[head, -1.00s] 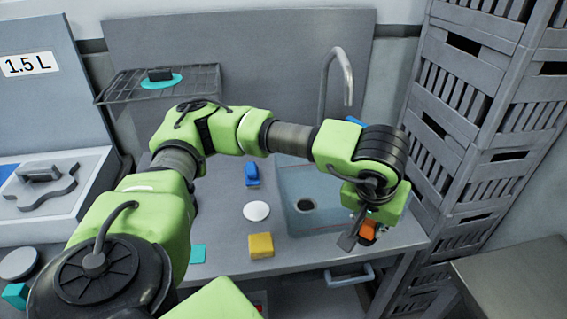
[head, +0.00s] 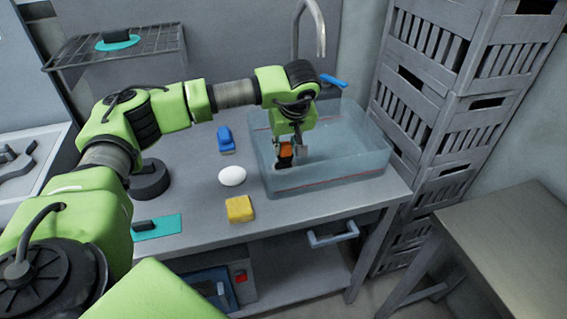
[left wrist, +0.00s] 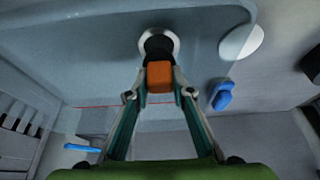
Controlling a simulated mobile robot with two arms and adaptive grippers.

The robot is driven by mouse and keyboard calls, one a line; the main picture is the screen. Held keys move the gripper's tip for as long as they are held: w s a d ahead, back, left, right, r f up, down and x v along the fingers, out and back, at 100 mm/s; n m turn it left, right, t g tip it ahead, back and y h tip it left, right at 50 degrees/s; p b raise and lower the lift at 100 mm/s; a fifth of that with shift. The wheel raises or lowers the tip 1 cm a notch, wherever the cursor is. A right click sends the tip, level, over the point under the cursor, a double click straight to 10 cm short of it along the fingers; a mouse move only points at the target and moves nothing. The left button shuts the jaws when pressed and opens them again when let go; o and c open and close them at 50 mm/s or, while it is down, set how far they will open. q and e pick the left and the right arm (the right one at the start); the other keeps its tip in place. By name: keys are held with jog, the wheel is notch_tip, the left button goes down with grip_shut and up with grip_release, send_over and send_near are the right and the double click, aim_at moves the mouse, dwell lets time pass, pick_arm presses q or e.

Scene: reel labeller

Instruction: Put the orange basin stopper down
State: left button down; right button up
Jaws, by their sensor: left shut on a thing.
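My left gripper (head: 290,157) points down inside the see-through basin (head: 375,165), over its left part. It is shut on the orange basin stopper (head: 285,154), a small orange block with a dark part. In the left wrist view the stopper's orange block (left wrist: 159,75) sits between the two fingertips (left wrist: 160,82). Its dark end lines up with the pale drain ring (left wrist: 171,36). I cannot tell whether the stopper touches the drain or is just above it. The drain is hidden in the head view. My right gripper is not in view.
Left of the basin on the counter (head: 285,222) are a blue brush (head: 226,140), a white round thing (head: 232,176), a yellow sponge (head: 239,209) and a black round thing (head: 149,181). A blue handle (head: 333,80) lies at the basin's back rim near the tap (head: 320,35). Grey crates (head: 440,100) stand right.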

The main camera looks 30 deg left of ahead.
aim_at(284, 156)
pick_arm(q)
jog(key=shift+w+a+f, duration=0.25)
jog(key=shift+a+f, duration=0.05)
jog(key=shift+f, duration=0.2)
jog(key=b+x, duration=0.3)
jog(key=x, duration=0.1)
jog(key=shift+s+d+f, duration=0.1)
jog(key=shift+s+d, duration=0.2)
jog(key=shift+f, duration=0.15)
jog(key=c, duration=1.8)
grip_release()
